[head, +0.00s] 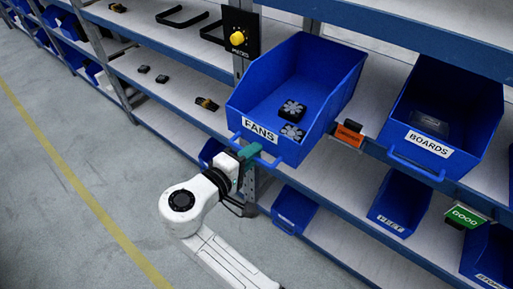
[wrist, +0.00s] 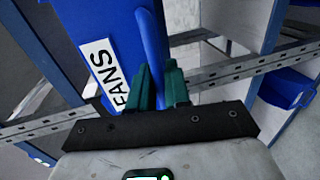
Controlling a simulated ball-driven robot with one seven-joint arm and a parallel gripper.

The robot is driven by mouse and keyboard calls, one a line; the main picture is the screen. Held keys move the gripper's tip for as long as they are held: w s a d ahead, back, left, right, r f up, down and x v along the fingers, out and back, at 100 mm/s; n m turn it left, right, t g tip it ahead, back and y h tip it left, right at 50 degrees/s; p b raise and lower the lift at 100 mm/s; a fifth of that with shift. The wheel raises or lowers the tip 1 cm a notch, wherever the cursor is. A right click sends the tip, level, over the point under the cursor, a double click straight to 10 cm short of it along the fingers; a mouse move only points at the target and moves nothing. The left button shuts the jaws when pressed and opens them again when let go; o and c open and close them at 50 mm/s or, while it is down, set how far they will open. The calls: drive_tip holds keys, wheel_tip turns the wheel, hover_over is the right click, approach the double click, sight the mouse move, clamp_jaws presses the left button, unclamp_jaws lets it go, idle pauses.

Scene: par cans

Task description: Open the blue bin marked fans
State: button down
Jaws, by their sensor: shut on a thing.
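The blue bin marked FANS (head: 285,85) juts forward from the shelf in the head view, tilted with its open top facing me. My gripper (head: 250,152), with green fingers, is at the handle's left part. In the wrist view my gripper (wrist: 160,82) is shut on the blue handle (wrist: 153,40), beside the FANS label (wrist: 106,72). The fingers hide part of the handle.
A blue BOARDS bin (head: 445,110) stands to the right, past an orange tag (head: 349,134). A yellow knob (head: 238,38) on a black plate is on the post at upper left. Smaller blue bins (head: 294,209) sit on the lower shelf. The floor (head: 70,220) at left is clear.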

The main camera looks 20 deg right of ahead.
drive_tip(key=c, duration=1.3)
unclamp_jaws()
drive_tip(key=b+v, duration=0.2)
drive_tip(key=v, duration=0.8)
drive_tip(key=shift+s+a, duration=0.2)
drive_tip(key=shift+a, duration=0.15)
drive_tip(key=s+d+f+m+g+y, duration=0.2)
drive_tip(key=s+d+f+g+y, duration=0.15)
drive_tip(key=d+f, duration=0.55)
drive_tip(key=s+d+f+m+g+y, duration=0.1)
drive_tip(key=s+d+f+g+y, duration=0.2)
drive_tip(key=d+f, duration=0.55)
drive_tip(key=s+d+f+m+y, duration=0.1)
drive_tip(key=s+d+y, duration=0.1)
drive_tip(key=s, duration=0.4)
drive_tip(key=s+d+f+m+g+y, duration=0.1)
drive_tip(key=s+d+m+y, duration=0.1)
drive_tip(key=s, duration=0.4)
drive_tip(key=s+d+f+m+y, duration=0.1)
drive_tip(key=s+d+y, duration=0.1)
drive_tip(key=s, duration=0.4)
drive_tip(key=shift+s+d+f+m+g, duration=0.3)
drive_tip(key=shift+s+d+f+g, duration=0.1)
drive_tip(key=shift+d, duration=0.5)
